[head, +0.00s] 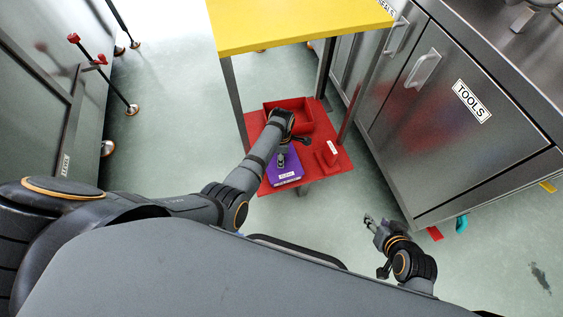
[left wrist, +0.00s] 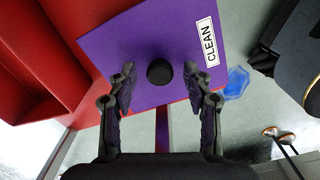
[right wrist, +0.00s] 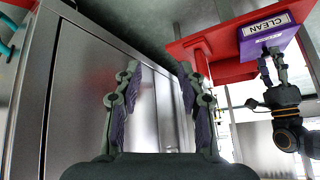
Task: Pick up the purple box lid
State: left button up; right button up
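In the left wrist view the lid (left wrist: 140,40) shows a black round knob (left wrist: 159,72) and a white CLEAN label (left wrist: 207,42). My left gripper (left wrist: 159,85) is open, with one finger on each side of the knob; whether they touch it I cannot tell. In the head view my left gripper (head: 283,160) is over the lid and hides part of it. My right gripper (right wrist: 158,75) is open and empty, off to the right of the cart (head: 383,222).
A red bin (head: 300,112) and a smaller red box (head: 327,152) sit on the same shelf. The yellow cart top (head: 290,25) overhangs the shelf, with legs at the corners. A metal TOOLS cabinet (head: 450,130) stands to the right.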

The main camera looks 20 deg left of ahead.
pick_arm(q)
grip_shut()
jog(key=shift+r, duration=0.15)
